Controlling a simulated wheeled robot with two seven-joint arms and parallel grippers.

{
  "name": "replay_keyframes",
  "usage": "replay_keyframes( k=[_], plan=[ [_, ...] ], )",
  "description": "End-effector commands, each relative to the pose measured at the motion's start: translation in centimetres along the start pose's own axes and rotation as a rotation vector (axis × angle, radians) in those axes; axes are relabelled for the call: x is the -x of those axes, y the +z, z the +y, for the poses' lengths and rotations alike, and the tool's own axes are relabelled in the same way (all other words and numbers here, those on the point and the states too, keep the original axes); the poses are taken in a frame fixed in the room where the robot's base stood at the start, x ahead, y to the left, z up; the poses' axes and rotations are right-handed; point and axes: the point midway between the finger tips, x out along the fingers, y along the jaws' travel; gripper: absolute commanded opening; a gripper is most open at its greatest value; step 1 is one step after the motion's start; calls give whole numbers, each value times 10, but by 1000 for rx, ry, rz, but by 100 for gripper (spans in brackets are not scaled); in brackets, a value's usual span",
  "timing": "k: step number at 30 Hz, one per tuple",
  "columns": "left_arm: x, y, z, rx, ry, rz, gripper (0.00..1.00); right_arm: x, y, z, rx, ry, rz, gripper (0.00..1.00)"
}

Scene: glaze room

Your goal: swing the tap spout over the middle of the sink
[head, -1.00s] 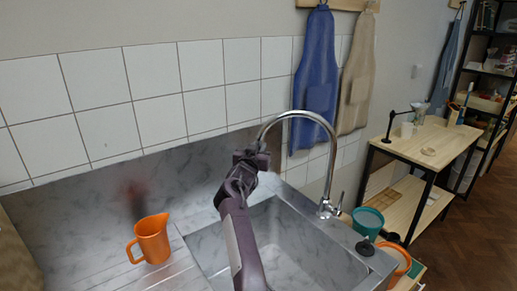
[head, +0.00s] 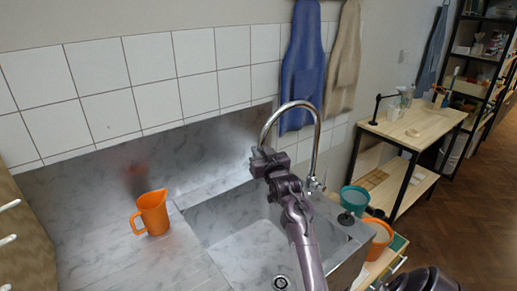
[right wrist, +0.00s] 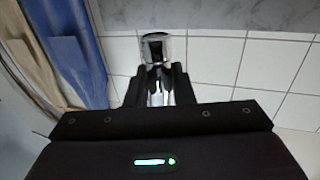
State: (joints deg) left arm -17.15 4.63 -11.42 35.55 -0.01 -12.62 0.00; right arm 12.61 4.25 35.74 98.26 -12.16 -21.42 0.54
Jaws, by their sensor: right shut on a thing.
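The chrome tap spout (head: 317,130) rises from the right rear of the steel sink (head: 238,235) and arches left. Its outlet end is at my right gripper (head: 262,158), which is shut on it above the rear part of the basin. In the right wrist view the spout end (right wrist: 154,46) sits between the dark fingers of the same gripper (right wrist: 155,88). The gripper hides the outlet in the head view. My left gripper is not in view.
An orange jug (head: 152,212) stands on the drainer left of the basin. A teal pot (head: 355,198) and an orange bucket (head: 378,236) stand right of the sink. Blue (head: 300,75) and beige aprons hang behind the tap. A wooden table (head: 415,125) stands further right.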

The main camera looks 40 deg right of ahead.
Motion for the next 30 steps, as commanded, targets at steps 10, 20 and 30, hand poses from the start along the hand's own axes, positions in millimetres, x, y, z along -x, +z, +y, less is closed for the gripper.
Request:
replay_keyframes(
  k=[10, 20, 30],
  plan=[
    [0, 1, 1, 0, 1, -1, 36, 2, -1, 1, 4, 1, 3, 0],
    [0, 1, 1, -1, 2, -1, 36, 2, -1, 1, 3, 1, 4, 33],
    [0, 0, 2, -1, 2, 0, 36, 3, 0, 1, 2, 2, 2, 40]
  ],
)
